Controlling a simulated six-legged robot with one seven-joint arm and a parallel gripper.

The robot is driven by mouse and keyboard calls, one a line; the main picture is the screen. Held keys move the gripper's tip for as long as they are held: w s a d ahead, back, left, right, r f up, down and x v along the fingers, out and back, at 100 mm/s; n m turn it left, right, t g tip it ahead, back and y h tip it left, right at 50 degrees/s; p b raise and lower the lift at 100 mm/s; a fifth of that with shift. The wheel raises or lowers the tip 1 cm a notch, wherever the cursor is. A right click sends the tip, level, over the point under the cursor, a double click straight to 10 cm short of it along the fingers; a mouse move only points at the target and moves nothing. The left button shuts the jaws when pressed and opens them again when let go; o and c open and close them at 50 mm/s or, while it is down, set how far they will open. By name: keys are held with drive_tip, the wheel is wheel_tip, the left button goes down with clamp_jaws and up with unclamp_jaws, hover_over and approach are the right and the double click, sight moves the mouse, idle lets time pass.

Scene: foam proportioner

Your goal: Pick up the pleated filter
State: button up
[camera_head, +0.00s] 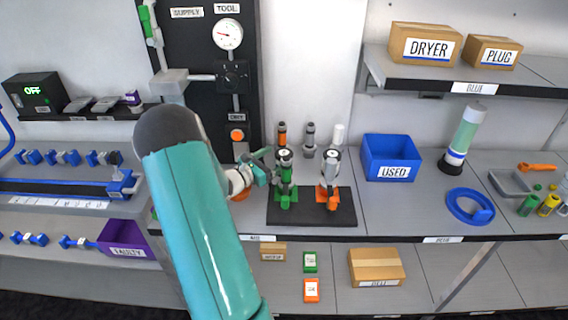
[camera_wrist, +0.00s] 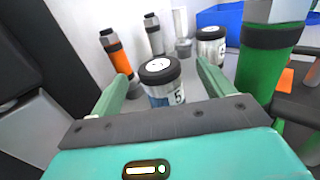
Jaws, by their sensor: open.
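My gripper (camera_head: 262,166) is open beside the green stand unit (camera_head: 285,180) on the bench. In the wrist view, its two green fingers (camera_wrist: 163,70) point at a short canister (camera_wrist: 160,92) with a black-ringed white top and a label reading 5. The canister appears between the fingers; I cannot tell whether they touch it. Behind stand an orange cylinder (camera_wrist: 115,52), a grey cylinder (camera_wrist: 153,36) and a slim white cylinder (camera_wrist: 180,22); the white one also shows in the head view (camera_head: 338,134). I cannot tell for certain which is the pleated filter.
A green housing (camera_wrist: 265,65) stands close right of my gripper in the wrist view. A second canister (camera_wrist: 210,47) is behind it. The orange stand unit (camera_head: 330,180) shares the black base (camera_head: 308,215). A blue USED bin (camera_head: 390,150) stands right, with clear bench before it.

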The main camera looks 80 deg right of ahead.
sight(284, 152)
drive_tip(key=x, duration=0.5)
drive_tip(key=shift+w, duration=0.15)
drive_tip(key=c, duration=1.1)
drive_tip(key=shift+r, duration=0.2)
